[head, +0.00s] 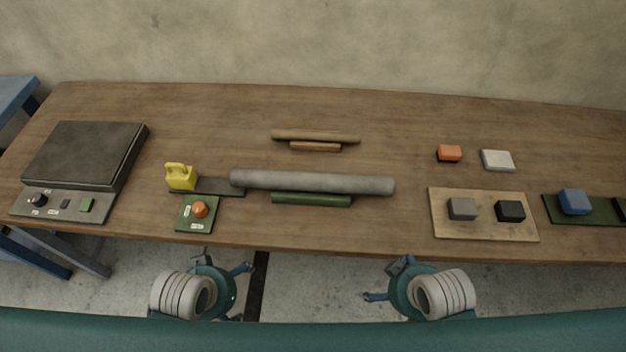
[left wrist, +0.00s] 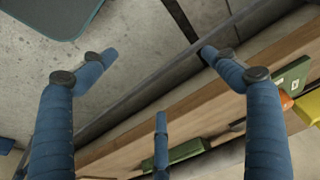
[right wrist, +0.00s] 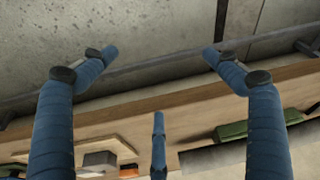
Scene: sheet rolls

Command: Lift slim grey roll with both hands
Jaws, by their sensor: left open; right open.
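The slim grey roll (head: 312,182) lies lengthwise across the middle of the wooden table, just behind a green block (head: 311,199). Its end also shows in the right wrist view (right wrist: 212,157). My left gripper (head: 222,262) is open and empty in front of the table's near edge, left of the roll's middle. My right gripper (head: 388,280) is open and empty in front of the same edge, near the roll's right end. In both wrist views the blue fingers are spread with nothing between them. Neither gripper touches the roll.
Behind the roll lie a tan roll (head: 316,136) and a brown bar (head: 316,147). A yellow weight-like object (head: 181,177) stands by the roll's left end on a dark strip (head: 222,187). A wooden board (head: 484,230) with two blocks lies right. Bare table (head: 370,225) separates them.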

